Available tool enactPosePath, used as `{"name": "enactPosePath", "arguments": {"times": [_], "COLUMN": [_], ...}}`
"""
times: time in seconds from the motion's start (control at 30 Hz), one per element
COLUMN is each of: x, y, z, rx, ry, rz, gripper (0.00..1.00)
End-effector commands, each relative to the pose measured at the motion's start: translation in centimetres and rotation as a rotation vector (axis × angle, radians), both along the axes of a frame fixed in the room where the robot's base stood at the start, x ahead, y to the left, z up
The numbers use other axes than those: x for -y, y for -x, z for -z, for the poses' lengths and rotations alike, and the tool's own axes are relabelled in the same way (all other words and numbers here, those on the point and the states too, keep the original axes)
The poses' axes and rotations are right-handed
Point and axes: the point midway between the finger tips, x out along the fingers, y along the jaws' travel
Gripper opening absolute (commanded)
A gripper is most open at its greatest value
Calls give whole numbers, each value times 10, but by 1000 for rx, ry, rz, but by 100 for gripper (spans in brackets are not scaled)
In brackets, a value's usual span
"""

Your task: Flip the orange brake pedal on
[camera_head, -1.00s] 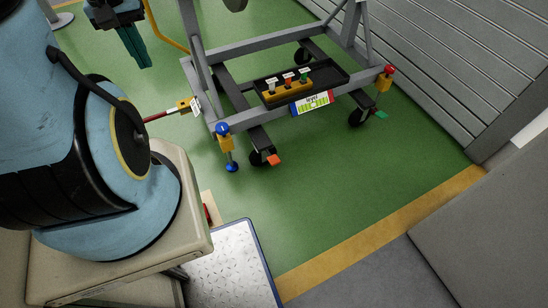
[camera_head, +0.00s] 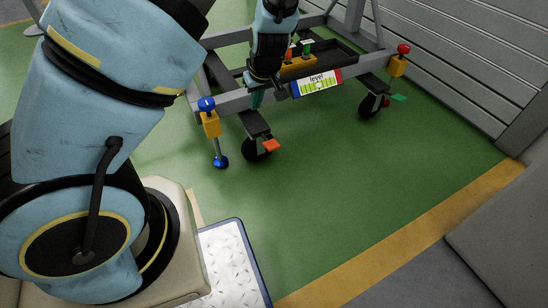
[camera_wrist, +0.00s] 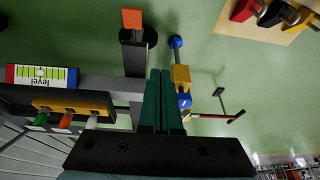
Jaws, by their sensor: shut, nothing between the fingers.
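The orange brake pedal (camera_head: 271,146) is a small flat tab on the black caster at the near left corner of the grey wheeled stand (camera_head: 232,104). In the wrist view the orange pedal (camera_wrist: 132,18) shows at the top, beyond the end of the dark frame leg. My gripper (camera_head: 256,104) points down close to the stand's front rail, above and slightly left of the pedal, apart from it. In the wrist view its green fingers (camera_wrist: 160,72) are together with nothing between them. The pedal's exact tilt is hard to tell.
A blue-knobbed jack (camera_head: 207,104) with a yellow block stands left of the caster. A level plate (camera_head: 316,83) and a yellow switch block (camera_head: 298,66) sit right of my gripper. Green floor in front is clear.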

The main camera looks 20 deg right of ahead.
Motion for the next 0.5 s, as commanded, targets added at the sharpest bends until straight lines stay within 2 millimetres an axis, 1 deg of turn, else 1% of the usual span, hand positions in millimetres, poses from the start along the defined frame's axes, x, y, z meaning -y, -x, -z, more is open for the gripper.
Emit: {"name": "enactPosePath", "arguments": {"times": [0.03,0.1,0.2,0.33,0.5], "x": [15,32,51,67,73], "y": [2,3,4,6,6], "z": [37,58,77,89,90], "rx": [34,81,135,181,196], "ry": [-9,-10,-7,1,5], "rz": [13,20,28,36,37], "gripper": [0,0,0,0,0]}}
